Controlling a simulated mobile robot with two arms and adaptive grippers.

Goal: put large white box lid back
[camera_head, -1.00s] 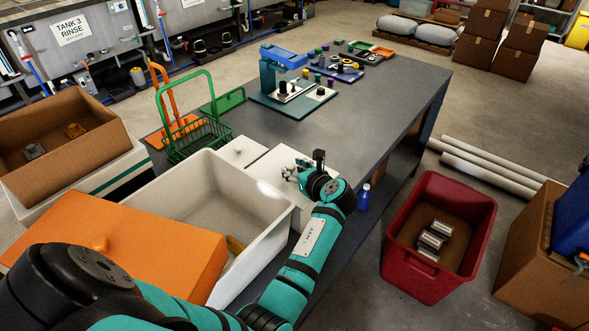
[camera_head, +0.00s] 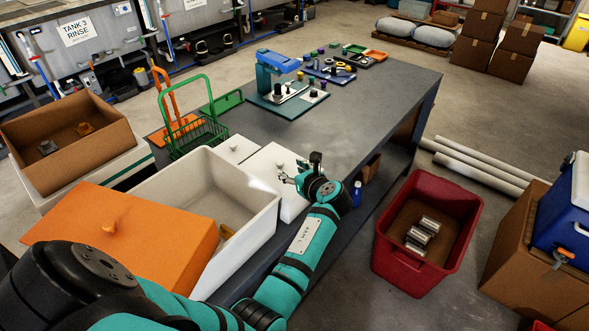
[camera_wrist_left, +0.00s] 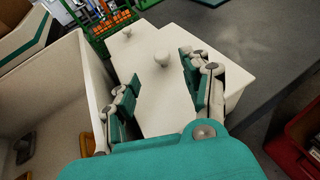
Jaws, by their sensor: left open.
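The large white box (camera_head: 262,226) stands open on the near end of the table, with a yellowish item inside. A flat orange panel with a knob (camera_head: 150,223) lies at its left, overlapping its near-left side. Right of the box is a white lid-like top with a round knob (camera_head: 268,178); it also shows in the left wrist view (camera_wrist_left: 175,95). A second knobbed white piece (camera_head: 232,150) sits behind it. My left gripper (camera_head: 300,178) is open and empty, above the nearer white top. In the left wrist view its fingers (camera_wrist_left: 160,90) are spread, with the knob beyond them.
A green wire basket (camera_head: 195,135) stands behind the white box. A brown open carton (camera_head: 68,135) is at the left. A red bin (camera_head: 428,225) is on the floor to the right.

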